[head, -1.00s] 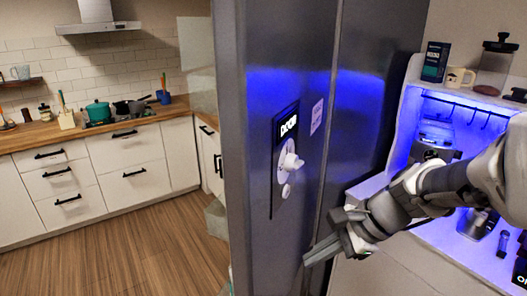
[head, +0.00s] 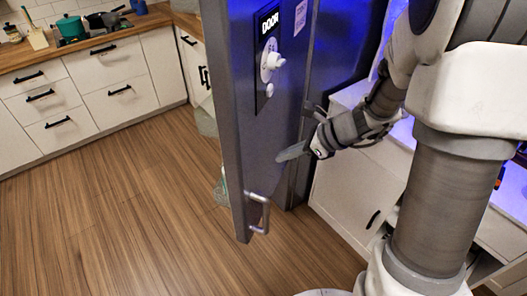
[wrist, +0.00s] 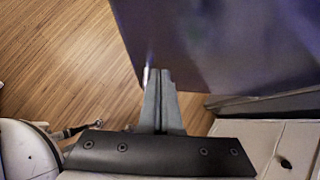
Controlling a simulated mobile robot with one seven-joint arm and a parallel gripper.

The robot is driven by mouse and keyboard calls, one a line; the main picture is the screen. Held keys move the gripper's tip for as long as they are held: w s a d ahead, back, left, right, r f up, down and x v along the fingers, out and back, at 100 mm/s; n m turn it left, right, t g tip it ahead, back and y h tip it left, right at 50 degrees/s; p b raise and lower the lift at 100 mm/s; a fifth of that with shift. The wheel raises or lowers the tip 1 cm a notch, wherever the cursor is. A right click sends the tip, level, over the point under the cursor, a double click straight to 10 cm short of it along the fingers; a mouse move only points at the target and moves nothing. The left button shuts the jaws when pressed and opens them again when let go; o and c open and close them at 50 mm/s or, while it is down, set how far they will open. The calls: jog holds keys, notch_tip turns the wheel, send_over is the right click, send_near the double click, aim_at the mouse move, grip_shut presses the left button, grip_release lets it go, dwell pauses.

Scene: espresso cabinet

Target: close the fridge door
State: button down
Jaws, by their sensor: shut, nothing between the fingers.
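The fridge door (head: 270,125) is a tall dark grey panel labelled DOOR, with a white dial (head: 271,62) and a metal handle (head: 259,213) low near its free edge. It stands swung open, its outer face towards me. My gripper (head: 279,156) is shut and empty, in front of that face, below the dial and above and right of the handle. In the wrist view the fingertips (wrist: 160,71) overlap the dark door panel (wrist: 225,45). I cannot tell whether they touch it.
White drawers (head: 110,75) under a wooden counter stand at the back left. A white cabinet (head: 350,195) stands close on the right, under my arm. The wooden floor (head: 120,215) left of the door is clear.

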aim_at(253, 158)
jog(key=shift+w+a+f+p, duration=0.2)
jog(key=shift+w+a+f, duration=0.2)
jog(key=shift+a, duration=0.5)
jog(key=shift+w+a+f+p, duration=0.2)
jog(key=shift+w+a, duration=0.25)
jog(key=shift+a, duration=0.45)
jog(key=shift+w+a+f+p, duration=0.15)
jog(key=shift+w+a+f, duration=0.25)
jog(key=shift+a, duration=0.5)
